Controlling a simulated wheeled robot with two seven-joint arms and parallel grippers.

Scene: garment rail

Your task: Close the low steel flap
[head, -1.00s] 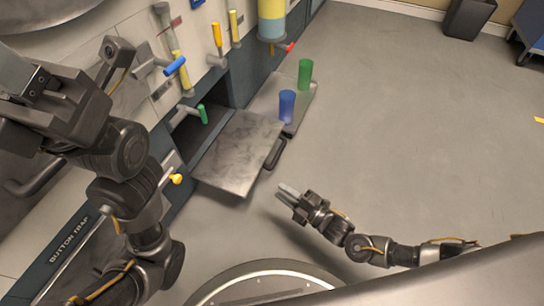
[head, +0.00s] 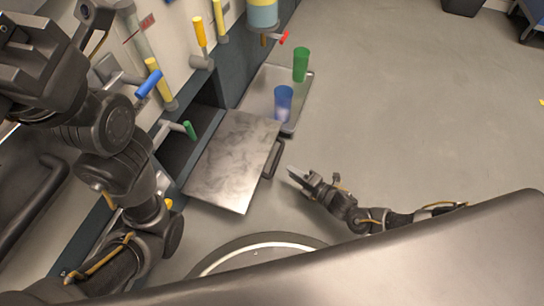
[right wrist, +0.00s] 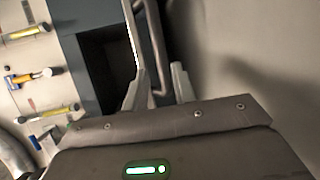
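The low steel flap (head: 235,160) stands open, its flat grey panel sticking out from the dark opening low in the wall unit. A dark bar handle (head: 273,160) is on its outer edge. My right gripper (head: 294,174) is just right of the handle in the head view. In the right wrist view the right gripper (right wrist: 160,85) has its fingers apart, with the handle bar (right wrist: 154,45) in line with the gap between them; I cannot tell whether they touch it. My left arm fills the left of the head view, and its fingertips are not visible.
A tray (head: 301,98) with a green cup (head: 300,65) and a blue cup (head: 283,103) lies just beyond the flap. Green (head: 190,130), blue (head: 149,83) and red (head: 284,38) handles stick out from the unit.

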